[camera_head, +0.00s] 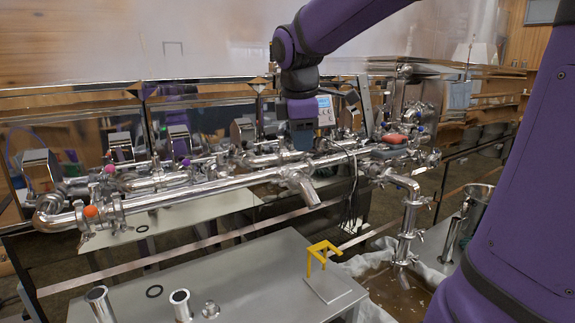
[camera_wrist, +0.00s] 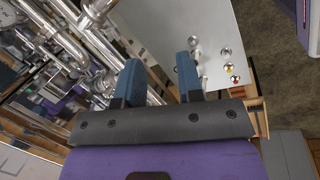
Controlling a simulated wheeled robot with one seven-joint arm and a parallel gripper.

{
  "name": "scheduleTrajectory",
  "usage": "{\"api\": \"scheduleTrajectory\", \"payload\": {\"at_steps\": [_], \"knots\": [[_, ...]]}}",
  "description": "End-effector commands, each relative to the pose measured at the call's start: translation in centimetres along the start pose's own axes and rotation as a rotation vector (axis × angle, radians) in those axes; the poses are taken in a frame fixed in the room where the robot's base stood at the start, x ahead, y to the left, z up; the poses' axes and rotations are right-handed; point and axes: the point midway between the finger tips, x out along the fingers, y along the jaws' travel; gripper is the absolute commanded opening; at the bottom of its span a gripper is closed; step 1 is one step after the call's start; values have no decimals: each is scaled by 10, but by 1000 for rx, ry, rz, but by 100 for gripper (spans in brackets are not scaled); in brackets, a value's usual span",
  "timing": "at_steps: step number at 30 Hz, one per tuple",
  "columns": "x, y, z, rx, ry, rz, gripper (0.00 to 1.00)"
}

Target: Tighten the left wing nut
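Shiny steel pipework (camera_head: 215,190) runs across the head view, with several clamps along it. A clamp with winged hardware (camera_head: 115,208) sits near the left end of the front pipe. The wing nuts are too small to tell apart, and I cannot tell which is the left one. My gripper (camera_head: 302,138) points down over the middle of the pipework in the head view. In the wrist view, my gripper (camera_wrist: 159,72) has its two blue fingers apart with nothing visible held between them. Pipes (camera_wrist: 85,40) show to the left of the fingers.
Coloured knobs, such as an orange one (camera_head: 91,211), stick up from the pipes. A downpipe (camera_head: 408,215) hangs at right.

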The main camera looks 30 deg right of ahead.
Motion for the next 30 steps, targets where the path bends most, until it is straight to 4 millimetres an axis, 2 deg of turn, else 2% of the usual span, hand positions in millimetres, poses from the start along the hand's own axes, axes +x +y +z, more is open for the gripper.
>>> {"api": "scheduleTrajectory", "payload": {"at_steps": [1, 6, 9, 13, 18, 23, 30], "knots": [[7, 18, -7, -78, -15, -11, 34], [30, 70, -25, -342, -82, -36, 34], [45, 97, -37, -483, -123, -52, 34], [60, 121, -50, -621, -168, -69, 34], [70, 135, -58, -708, -197, -81, 34], [80, 136, -57, -718, -201, -85, 34], [118, 136, -49, -717, -201, -85, 34]]}}
